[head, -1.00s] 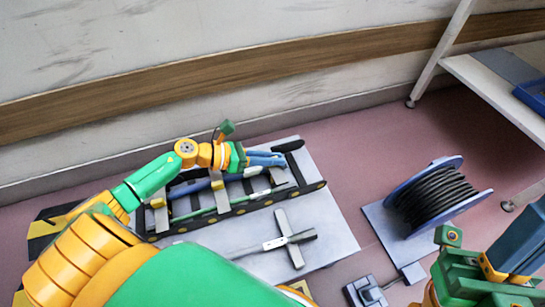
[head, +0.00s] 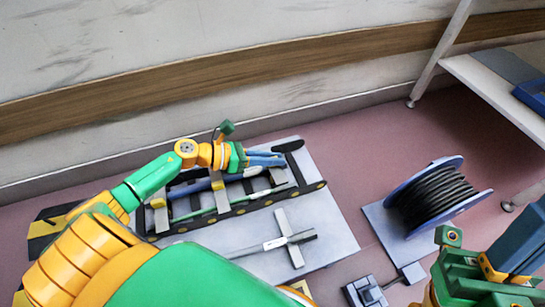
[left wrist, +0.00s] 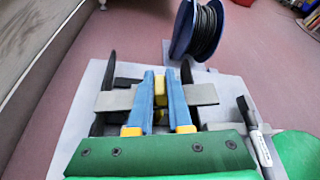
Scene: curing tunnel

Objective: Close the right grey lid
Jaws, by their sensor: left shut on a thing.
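A black cable tray (head: 240,209) lies on a pale grey board with cables along it and grey lids across it. The right grey lid (head: 278,176) is at the tray's right end, partly hidden by my left gripper. In the left wrist view this lid (left wrist: 204,94) spans across both black side walls; I cannot tell whether it is fully seated. My left gripper (head: 280,158) has its blue fingers shut on the lid's yellow block (left wrist: 160,88). My right gripper (head: 515,245) is at the lower right, away from the tray; its fingertips do not show clearly.
Two more lids, left (head: 157,205) and middle (head: 219,188), cross the tray. A grey cross-shaped piece (head: 290,246) with a black-tipped tool lies on the board (head: 335,225). A blue reel of black cable (head: 440,195) stands at right. A wall runs behind; a shelf (head: 500,85) is upper right.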

